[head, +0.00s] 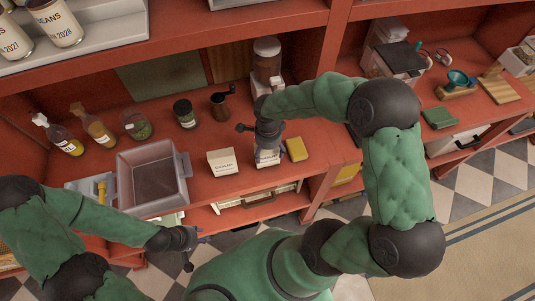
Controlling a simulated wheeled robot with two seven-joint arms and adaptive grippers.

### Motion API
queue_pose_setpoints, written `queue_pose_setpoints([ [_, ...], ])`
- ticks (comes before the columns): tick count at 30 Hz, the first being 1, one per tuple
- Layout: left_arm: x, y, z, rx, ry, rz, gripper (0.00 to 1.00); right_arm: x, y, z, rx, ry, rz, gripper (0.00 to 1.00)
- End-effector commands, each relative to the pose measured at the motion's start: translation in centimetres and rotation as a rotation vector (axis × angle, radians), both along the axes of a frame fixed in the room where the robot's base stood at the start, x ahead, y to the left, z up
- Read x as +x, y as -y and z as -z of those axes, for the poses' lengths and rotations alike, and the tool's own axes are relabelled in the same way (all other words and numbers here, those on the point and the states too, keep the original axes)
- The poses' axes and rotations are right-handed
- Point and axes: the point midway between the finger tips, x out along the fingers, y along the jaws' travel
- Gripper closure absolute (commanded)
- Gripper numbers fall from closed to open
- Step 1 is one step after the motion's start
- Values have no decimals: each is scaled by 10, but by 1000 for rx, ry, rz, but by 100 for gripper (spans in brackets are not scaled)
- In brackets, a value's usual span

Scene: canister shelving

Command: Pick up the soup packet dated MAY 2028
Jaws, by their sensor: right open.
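No packet with a readable MAY 2028 date shows. A pale packet-like item (268,158) stands on the middle red shelf, right below my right gripper (267,146), which partly hides it. My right gripper is open and points down at it; I cannot tell whether they touch. A yellow packet or block (297,149) lies just to its right. A cream box or card (222,162) with small dark print stands to the left; its print is too small to read. My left gripper (190,248) is low in front of the shelf edge, and its jaw state is unclear.
A grey bin (152,190) stands at left. Bottles (57,135), jars (185,114) and a grinder (221,104) stand behind. Canisters marked BEANS (55,22) sit on the upper shelf. A coffee machine (267,62) is behind my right gripper. A divider (322,190) bounds the bay at right.

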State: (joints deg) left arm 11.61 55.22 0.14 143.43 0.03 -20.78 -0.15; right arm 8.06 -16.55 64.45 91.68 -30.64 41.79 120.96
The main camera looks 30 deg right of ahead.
Motion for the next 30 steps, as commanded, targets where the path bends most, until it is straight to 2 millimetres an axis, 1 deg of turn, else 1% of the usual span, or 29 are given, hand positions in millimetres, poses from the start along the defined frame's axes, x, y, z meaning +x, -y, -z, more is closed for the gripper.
queue_pose_setpoints([
  [5, 0, 0, 0, 0, 0, 0, 60, 0, 0, 0, 0, 1, 0, 24],
  [6, 0, 0, 0, 0, 0, 0, 60, 0, 0, 0, 0, 1, 0, 29],
  [8, 0, 0, 0, 0, 0, 0, 60, 0, 0, 0, 0, 1, 0, 46],
  [9, 0, 0, 0, 0, 0, 0, 60, 0, 0, 0, 0, 1, 0, 57],
  [11, 0, 0, 0, 0, 0, 0, 60, 0, 0, 0, 0, 1, 0, 74],
  [12, 0, 0, 0, 0, 0, 0, 60, 0, 0, 0, 0, 1, 0, 86],
  [23, 0, 0, 0, 0, 0, 0, 60, 1, 0, -2, -1, 2, 0, 87],
  [26, 0, 0, 0, 0, 0, 0, 60, 1, 0, -7, 0, 4, 1, 87],
  [30, 0, 0, 1, 0, 0, 0, 60, 1, 0, -21, 0, 4, 0, 87],
])
